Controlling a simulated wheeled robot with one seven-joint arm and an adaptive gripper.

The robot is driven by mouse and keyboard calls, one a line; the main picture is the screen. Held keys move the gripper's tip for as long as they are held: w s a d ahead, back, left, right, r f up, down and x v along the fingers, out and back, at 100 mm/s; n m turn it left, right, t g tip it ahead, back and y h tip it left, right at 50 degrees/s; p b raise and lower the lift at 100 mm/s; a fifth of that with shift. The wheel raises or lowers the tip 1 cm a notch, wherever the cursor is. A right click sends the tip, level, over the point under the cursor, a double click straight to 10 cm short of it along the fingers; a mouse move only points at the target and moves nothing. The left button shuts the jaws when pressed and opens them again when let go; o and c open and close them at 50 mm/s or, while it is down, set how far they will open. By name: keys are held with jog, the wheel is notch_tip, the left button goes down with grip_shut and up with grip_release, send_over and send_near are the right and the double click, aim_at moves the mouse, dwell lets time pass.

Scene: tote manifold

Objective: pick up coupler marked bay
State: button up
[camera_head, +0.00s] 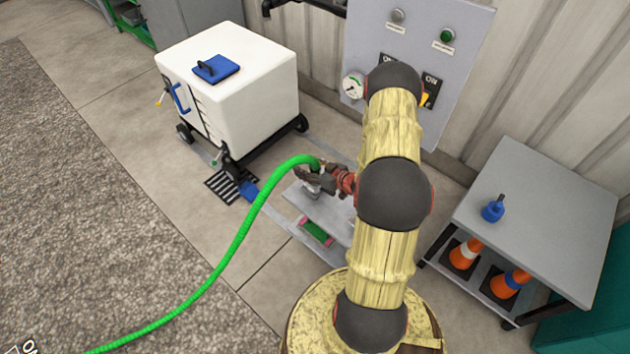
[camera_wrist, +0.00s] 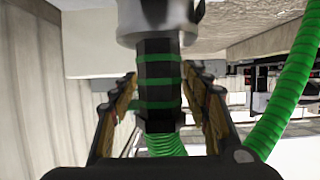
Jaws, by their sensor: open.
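The coupler shows in the wrist view as a black body with green bands (camera_wrist: 158,75) and a grey metal collar (camera_wrist: 160,20). A green ribbed hose (camera_head: 240,235) joins it. No "bay" marking is readable on it. My gripper (camera_wrist: 164,90) is open, with one finger on each side of the coupler body. A gap shows on both sides, though contact is hard to judge. In the head view my gripper (camera_head: 318,178) is at the hose's end above a grey plate (camera_head: 335,212), and it hides most of the coupler.
A white tote on a wheeled cart (camera_head: 230,85) stands at the back left. A grey panel with a gauge (camera_head: 425,45) is on the wall behind my arm. A grey table (camera_head: 550,210) at the right bears a blue fitting (camera_head: 492,209), with orange cones below. The hose (camera_wrist: 290,90) loops past my right finger.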

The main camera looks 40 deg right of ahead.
jog(key=shift+c, duration=1.2)
grip_shut()
